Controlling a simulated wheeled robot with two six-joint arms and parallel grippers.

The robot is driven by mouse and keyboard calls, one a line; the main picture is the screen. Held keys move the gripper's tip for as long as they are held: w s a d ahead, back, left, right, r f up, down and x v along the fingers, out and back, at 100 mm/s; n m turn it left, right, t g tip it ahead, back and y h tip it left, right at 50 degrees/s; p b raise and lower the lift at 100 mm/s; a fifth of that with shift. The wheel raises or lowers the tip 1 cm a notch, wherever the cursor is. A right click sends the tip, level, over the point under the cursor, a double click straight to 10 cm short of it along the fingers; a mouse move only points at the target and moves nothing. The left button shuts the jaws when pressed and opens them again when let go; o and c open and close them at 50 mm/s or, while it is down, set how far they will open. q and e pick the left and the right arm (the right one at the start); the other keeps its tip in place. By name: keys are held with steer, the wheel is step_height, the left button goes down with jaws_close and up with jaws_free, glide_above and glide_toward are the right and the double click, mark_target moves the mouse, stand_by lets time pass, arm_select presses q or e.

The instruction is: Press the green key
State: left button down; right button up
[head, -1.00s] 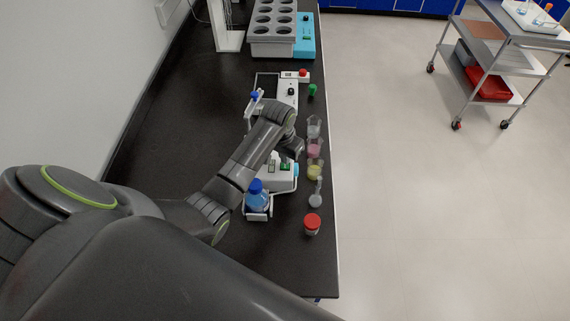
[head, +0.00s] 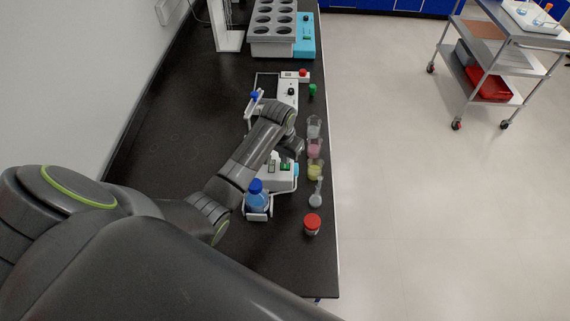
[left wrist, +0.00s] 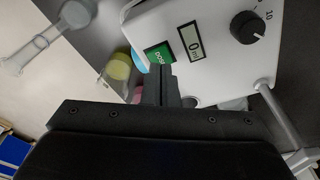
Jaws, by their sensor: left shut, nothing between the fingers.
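The green key (left wrist: 158,54) with white lettering is on the front of a white device (left wrist: 222,50), beside a small display reading 0 (left wrist: 190,42) and a black dial (left wrist: 247,27). The white device also shows in the head view (head: 278,183), partly hidden by my left arm. My left gripper (left wrist: 161,72) is shut and empty. In the left wrist view its fingertips overlap the lower edge of the green key. I cannot tell whether they touch it. My right gripper is not in view.
Beakers with pink (head: 314,148) and yellow (head: 314,172) contents, a clear flask (head: 316,198) and a red-capped jar (head: 312,224) line the right edge. The black bench (head: 160,145) is clear at left.

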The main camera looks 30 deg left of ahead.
mark_target(285, 166)
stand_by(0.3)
arm_select(q)
steer(key=shift+f+b, duration=0.4)
steer(key=shift+f, duration=0.5)
steer(key=shift+r, duration=0.1)
step_height(285, 166, up, 2)
steer(key=shift+r+p, duration=0.2)
steer(key=shift+p, duration=0.85)
steer(key=shift+r, duration=2.3)
